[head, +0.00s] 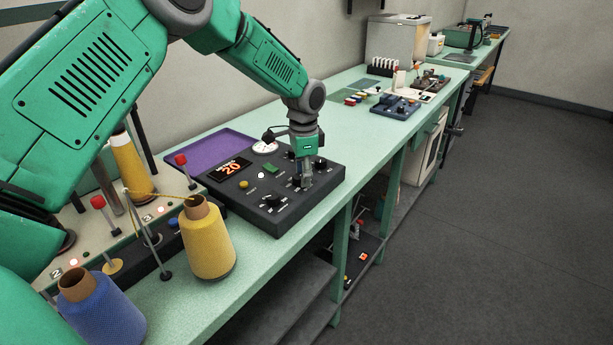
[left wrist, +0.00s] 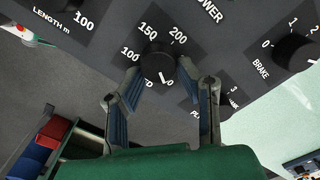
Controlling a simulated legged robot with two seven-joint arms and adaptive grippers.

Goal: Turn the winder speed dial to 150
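The winder speed dial is a round black knob (left wrist: 160,64) on a dark control panel (head: 262,211). In the left wrist view, 100, 150 and 200 are printed around its upper side. Its white mark points down and slightly right, away from these numbers. The label below is partly covered; only its end shows. My left gripper (head: 306,182) is low over the panel's right part, pointing down. In the left wrist view its open fingers (left wrist: 160,72) stand either side of the knob, with small gaps apparent; contact is unclear. My right gripper is not in view.
The panel has a display (head: 230,168) reading 20, a gauge (head: 265,147), and a brake knob (left wrist: 293,50) close to the right finger. A yellow yarn cone (head: 208,240) and blue cone (head: 102,312) stand left. A purple tray (head: 205,155) lies behind.

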